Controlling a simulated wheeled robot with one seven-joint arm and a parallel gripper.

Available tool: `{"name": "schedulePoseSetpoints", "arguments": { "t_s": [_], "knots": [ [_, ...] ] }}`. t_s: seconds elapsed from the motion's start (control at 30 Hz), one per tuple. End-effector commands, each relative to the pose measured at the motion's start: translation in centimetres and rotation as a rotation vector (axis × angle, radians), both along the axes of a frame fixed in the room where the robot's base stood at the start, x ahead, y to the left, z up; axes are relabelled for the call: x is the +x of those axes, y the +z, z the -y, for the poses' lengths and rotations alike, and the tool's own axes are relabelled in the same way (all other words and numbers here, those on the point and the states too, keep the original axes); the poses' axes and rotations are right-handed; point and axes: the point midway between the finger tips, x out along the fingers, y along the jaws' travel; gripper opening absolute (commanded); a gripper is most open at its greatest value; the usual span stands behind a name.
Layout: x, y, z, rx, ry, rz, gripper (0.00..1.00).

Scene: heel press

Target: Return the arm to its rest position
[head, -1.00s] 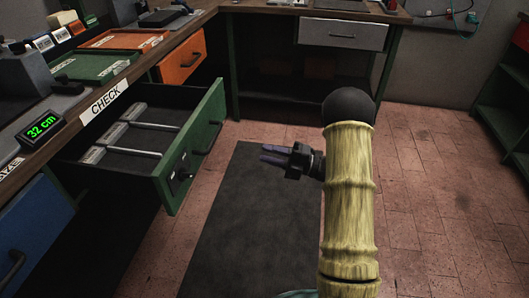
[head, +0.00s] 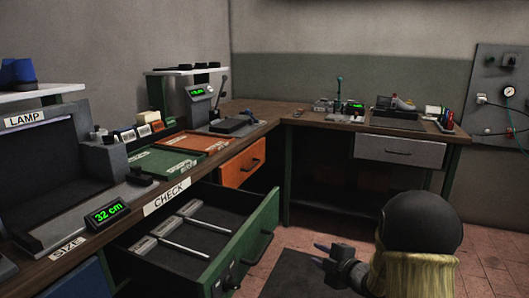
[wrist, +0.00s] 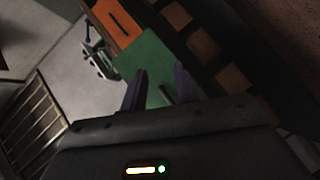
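My gripper (head: 322,247) is at the lower right of the head view, in front of the open green drawer and apart from it. My upper arm with its dark round joint stands to its right. In the wrist view, the two purple-grey fingers (wrist: 160,84) are spread apart with nothing held between them. The green drawer front (wrist: 150,58) shows beyond them.
The green CHECK drawer (head: 252,250) is pulled out and has dividers inside. The orange drawer (head: 242,164) beyond it is also a little out. The wooden workbench (head: 283,115) runs along the left and back. The floor to the right is clear.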

Motion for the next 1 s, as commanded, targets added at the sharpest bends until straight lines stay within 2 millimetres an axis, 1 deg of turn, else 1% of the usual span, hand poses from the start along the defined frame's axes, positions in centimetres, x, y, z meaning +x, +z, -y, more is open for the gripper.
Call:
{"name": "schedulePoseSetpoints", "arguments": {
  "t_s": [0.03, 0.17, 0.27, 0.37, 0.47, 0.53, 0.7, 1.0],
  "knots": [
    [-0.3, 0.3, 0.2, 0.015, -0.066, -0.053, 0.30],
    [-1.7, 0.3, 1.3, 0.077, -0.265, -0.214, 0.30],
    [-3.7, 0.0, 2.0, 0.136, -0.419, -0.340, 0.30],
    [-6.2, -0.3, 2.5, 0.207, -0.572, -0.466, 0.30],
    [-9.4, -0.8, 2.6, 0.283, -0.726, -0.595, 0.30],
    [-11.9, -1.1, 2.5, 0.338, -0.830, -0.686, 0.30],
    [-17.8, -1.8, 1.6, 0.456, -1.050, -0.884, 0.30],
    [-26.1, -2.2, -0.8, 0.590, -1.314, -1.143, 0.30]
  ]
}}
